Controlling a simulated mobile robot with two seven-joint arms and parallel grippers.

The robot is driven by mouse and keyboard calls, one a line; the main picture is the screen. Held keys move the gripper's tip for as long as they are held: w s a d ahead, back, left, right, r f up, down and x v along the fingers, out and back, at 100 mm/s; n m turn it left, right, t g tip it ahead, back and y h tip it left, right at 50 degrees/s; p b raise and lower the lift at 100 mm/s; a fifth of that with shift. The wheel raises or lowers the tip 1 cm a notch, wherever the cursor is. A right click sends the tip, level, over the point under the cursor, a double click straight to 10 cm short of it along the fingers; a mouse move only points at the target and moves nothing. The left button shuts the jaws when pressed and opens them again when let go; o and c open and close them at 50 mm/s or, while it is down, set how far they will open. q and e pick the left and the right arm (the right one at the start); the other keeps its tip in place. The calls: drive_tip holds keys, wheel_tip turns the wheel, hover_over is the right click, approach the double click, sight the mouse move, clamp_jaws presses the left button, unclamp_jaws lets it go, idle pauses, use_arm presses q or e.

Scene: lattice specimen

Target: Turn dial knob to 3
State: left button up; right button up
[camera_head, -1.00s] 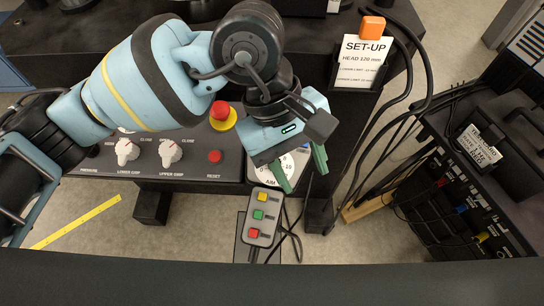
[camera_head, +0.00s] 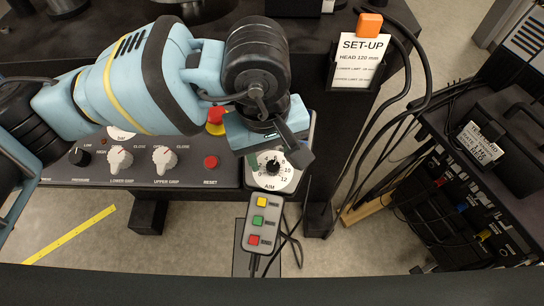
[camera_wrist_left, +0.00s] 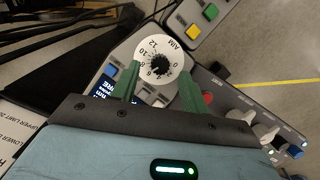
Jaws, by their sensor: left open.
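The dial knob (camera_head: 272,167) is a small black knob in the middle of a round white dial plate marked AIM (camera_head: 270,183), on the right end of the control panel. The knob's pointer setting cannot be told. My right gripper is not in view.
Left of the dial are a red reset button (camera_head: 211,162), two white grip knobs (camera_head: 165,159) and a black pressure knob (camera_head: 79,157). Below hangs a box of coloured buttons (camera_head: 260,220). A SET-UP card (camera_head: 359,62) and black cables (camera_head: 425,90) lie to the right.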

sight(273, 168)
use_arm(q)
drive_tip(key=shift+f, duration=1.15)
drive_tip(key=shift+d, duration=0.1)
clamp_jaws()
